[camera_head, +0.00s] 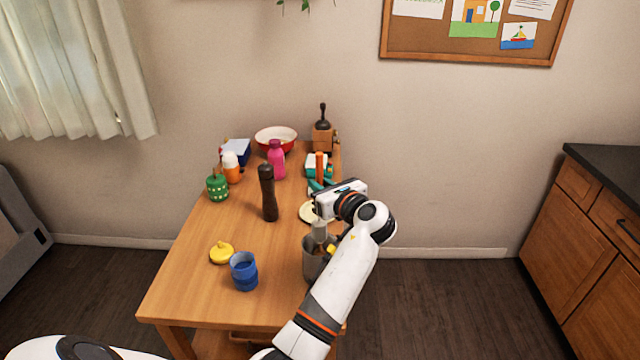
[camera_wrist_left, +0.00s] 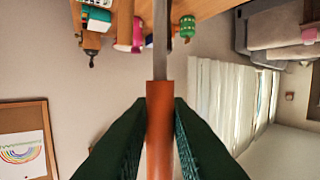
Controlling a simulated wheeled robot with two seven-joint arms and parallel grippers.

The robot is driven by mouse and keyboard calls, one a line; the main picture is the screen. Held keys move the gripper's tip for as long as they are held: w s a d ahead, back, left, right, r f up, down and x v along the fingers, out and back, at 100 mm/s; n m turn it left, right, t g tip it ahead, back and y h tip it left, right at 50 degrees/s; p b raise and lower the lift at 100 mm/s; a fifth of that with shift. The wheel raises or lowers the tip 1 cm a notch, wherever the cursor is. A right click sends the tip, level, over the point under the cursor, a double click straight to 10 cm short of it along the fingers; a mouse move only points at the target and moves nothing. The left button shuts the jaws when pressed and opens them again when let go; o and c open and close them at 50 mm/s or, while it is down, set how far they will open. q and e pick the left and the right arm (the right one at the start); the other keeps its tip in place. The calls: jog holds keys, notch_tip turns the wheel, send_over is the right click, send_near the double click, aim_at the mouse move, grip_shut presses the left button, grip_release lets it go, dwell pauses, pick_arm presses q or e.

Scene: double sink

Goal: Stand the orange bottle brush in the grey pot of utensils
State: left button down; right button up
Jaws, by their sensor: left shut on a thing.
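My left gripper (camera_head: 318,187) is shut on the orange handle of the bottle brush (camera_head: 320,168), above the right side of the table. The handle stands up above the fingers in the head view. In the left wrist view the orange handle (camera_wrist_left: 160,140) lies between the two dark pads, and a thin grey shaft runs from it towards the table side. I cannot see any bristles. The grey pot (camera_head: 310,268) stands at the table's right edge, nearer than the gripper, partly hidden by my forearm. A grey-topped utensil and a yellow one show in it. My right gripper is not in view.
A cream plate (camera_head: 307,213) lies under the gripper. A dark pepper mill (camera_head: 268,195), a blue cup (camera_head: 244,272) and a yellow lid (camera_head: 222,253) stand to the left. A pink bottle (camera_head: 276,160), red bowl (camera_head: 270,139) and grinder (camera_head: 322,137) are behind. The table's front left is clear.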

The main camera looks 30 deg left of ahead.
aim_at(320, 222)
pick_arm(q)
notch_tip(320, 222, down, 2)
jog(key=shift+f+b, duration=0.15)
jog(key=shift+b, duration=0.15)
jog(key=shift+f+b, duration=0.8)
jog(key=shift+f, duration=1.95)
jog(key=c, duration=1.3)
grip_release()
